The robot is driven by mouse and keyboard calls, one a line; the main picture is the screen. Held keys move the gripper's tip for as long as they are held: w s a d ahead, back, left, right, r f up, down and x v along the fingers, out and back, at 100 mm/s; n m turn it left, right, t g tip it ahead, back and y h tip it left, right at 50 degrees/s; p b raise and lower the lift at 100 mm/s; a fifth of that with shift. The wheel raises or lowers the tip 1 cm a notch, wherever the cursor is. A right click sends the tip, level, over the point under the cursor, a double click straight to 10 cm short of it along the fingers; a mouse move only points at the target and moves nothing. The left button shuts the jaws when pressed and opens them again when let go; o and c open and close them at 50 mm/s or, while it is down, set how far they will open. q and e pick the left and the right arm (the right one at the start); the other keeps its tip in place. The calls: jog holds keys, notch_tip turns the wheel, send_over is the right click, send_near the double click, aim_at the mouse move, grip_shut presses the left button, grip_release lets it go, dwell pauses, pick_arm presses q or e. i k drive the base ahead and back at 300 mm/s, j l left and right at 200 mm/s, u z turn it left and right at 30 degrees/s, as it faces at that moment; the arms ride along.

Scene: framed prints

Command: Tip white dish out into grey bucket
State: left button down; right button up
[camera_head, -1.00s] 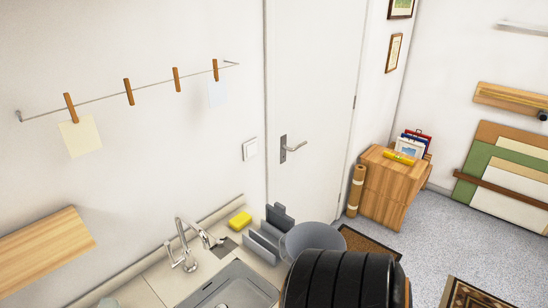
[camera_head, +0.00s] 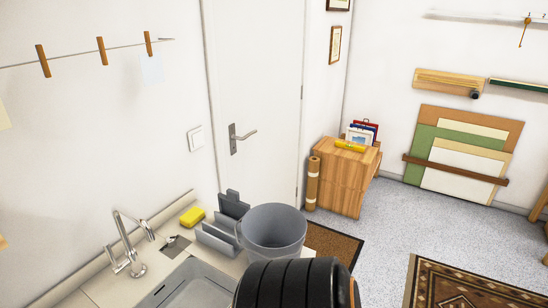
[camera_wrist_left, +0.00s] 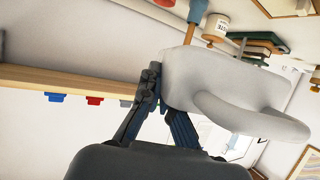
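The grey bucket (camera_head: 272,228) stands upright at the far right end of the counter in the head view. Its mouth faces up, and the part of its interior that shows looks empty. A dark ribbed part of my arm hides its lower front. The white dish (camera_wrist_left: 222,82) shows large and tilted in the left wrist view. My left gripper (camera_wrist_left: 162,92) has its dark fingers at the dish's near edge and appears shut on it. What the dish holds cannot be seen. The dish and both grippers are out of the head view.
A sink (camera_head: 190,285) with a tap (camera_head: 128,245) is left of the bucket. A grey rack (camera_head: 220,235) stands close against the bucket's left, near a yellow sponge (camera_head: 192,216). A wooden cabinet (camera_head: 343,178) stands beyond. Open floor lies right of the counter.

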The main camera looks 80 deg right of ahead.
aim_at(271, 231)
jog(key=k+l, duration=0.5)
jog(key=k+l+z, duration=0.15)
jog(key=k+l, duration=0.3)
jog(key=l, duration=0.2)
jog(key=z, duration=1.25)
